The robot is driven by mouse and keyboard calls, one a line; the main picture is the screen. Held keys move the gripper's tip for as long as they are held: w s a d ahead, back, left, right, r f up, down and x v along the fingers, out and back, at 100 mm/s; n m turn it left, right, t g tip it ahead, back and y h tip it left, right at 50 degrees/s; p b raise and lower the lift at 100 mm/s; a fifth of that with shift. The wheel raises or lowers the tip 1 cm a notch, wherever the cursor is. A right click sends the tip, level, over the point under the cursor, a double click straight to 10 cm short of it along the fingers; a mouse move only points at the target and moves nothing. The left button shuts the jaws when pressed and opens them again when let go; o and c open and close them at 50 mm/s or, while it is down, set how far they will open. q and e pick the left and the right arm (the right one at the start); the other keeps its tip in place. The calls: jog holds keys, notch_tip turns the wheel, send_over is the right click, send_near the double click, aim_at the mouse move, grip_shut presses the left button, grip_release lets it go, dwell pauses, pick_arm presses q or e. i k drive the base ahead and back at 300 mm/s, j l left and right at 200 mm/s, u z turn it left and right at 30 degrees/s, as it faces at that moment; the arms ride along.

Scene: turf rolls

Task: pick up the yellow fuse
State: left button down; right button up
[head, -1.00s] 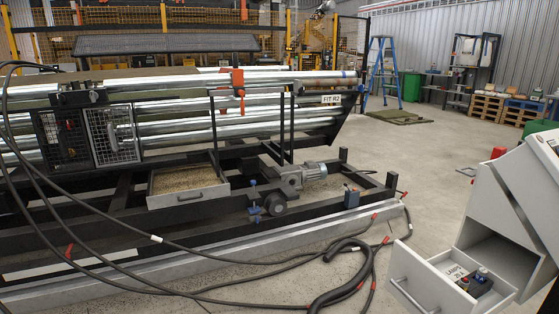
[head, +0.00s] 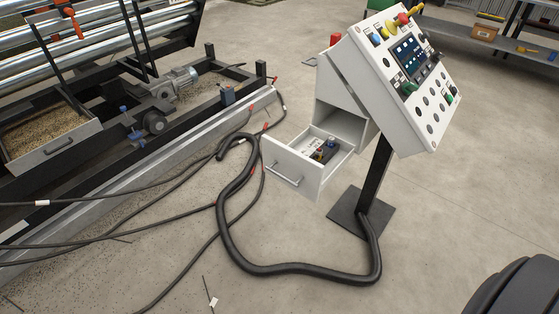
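An open white drawer (head: 296,181) sticks out of the lower part of a grey control console (head: 345,122). In the drawer lies a dark block (head: 324,151) with small coloured pieces on it. One piece is blue, and a reddish or yellowish one sits at its near left end. They are too small to tell which is the yellow fuse. A white label lies beside the block. Neither of my grippers is in view.
The console's sloped panel (head: 405,66) has a screen, buttons and a red-and-yellow knob, above a post on a dark floor plate (head: 361,212). A thick black hose (head: 290,268) and cables cross the floor. A machine frame with a grit-filled tray (head: 56,150) stands left.

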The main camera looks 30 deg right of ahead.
aim_at(319, 151)
jog(key=i+l+z, duration=0.25)
jog(key=l, duration=0.2)
jog(key=i+l+z, duration=0.15)
jog(key=l+z, duration=0.15)
jog(key=i+l+z, duration=0.25)
jog(key=i+l, duration=0.05)
jog(key=l, duration=0.15)
